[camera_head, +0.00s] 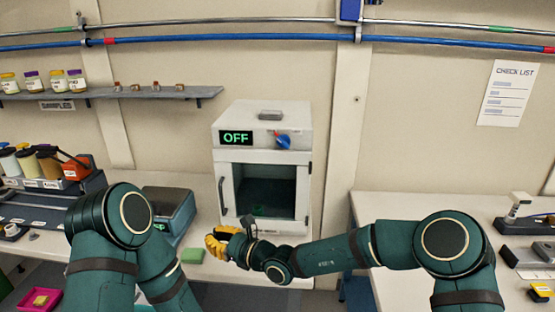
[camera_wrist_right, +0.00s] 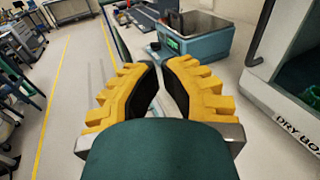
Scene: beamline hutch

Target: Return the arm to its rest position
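My right arm (camera_head: 335,252) reaches leftward from the right side of the head view. Its gripper (camera_head: 222,242) has yellow ribbed fingers and is in front of the white dry box, near its lower left corner. In the right wrist view, the fingers (camera_wrist_right: 160,66) lean together with their tips almost meeting. Nothing shows between them. My left arm (camera_head: 110,215) is bent at the lower left of the head view, and its gripper is out of view.
The dry box (camera_head: 262,130) reads OFF and has a blue knob. A teal scale (camera_head: 168,205) and a green block (camera_head: 192,256) are left of the right gripper. Containers crowd the left bench. A small press-like device (camera_head: 518,208) stands on the right bench (camera_head: 390,205).

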